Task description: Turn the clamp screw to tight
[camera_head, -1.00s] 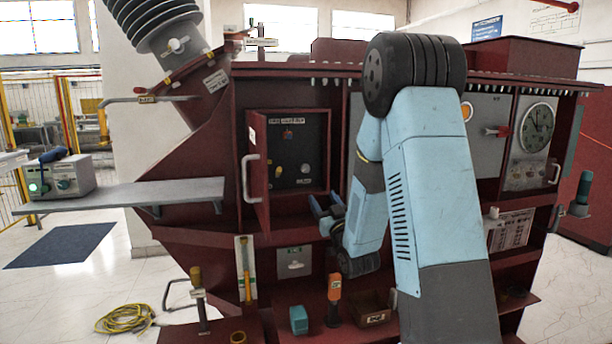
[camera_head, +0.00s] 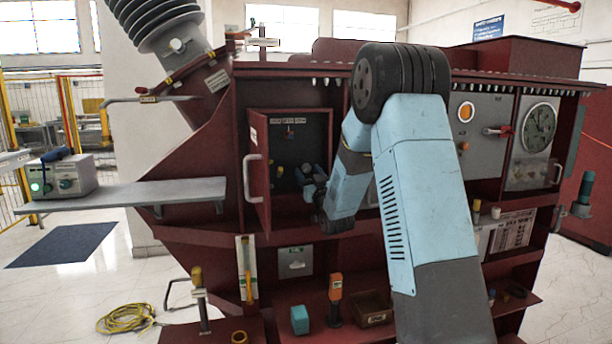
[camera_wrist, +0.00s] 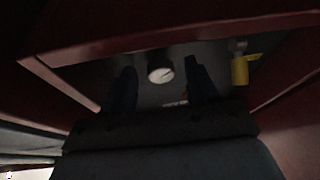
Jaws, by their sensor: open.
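My gripper (camera_head: 309,174) is in the opening of the cabinet (camera_head: 285,150), whose red door (camera_head: 258,180) stands open. In the wrist view my gripper (camera_wrist: 160,72) has its two dark fingers apart. A round pale disc-like part (camera_wrist: 160,74) shows between them, a little beyond the tips as far as I can tell. It is not clearly held, and in the head view my gripper hides that spot. A yellow cylinder (camera_wrist: 240,70) is right of the fingers; a small yellow part (camera_head: 280,171) shows in the cabinet. I cannot tell which part is the clamp screw.
The open door and its handle (camera_head: 252,177) stand left of my gripper. A dark red cabinet edge (camera_wrist: 180,35) crosses the wrist view. Below are a blue block (camera_head: 299,320), an orange-handled tool (camera_head: 335,290) and a small bin (camera_head: 372,310).

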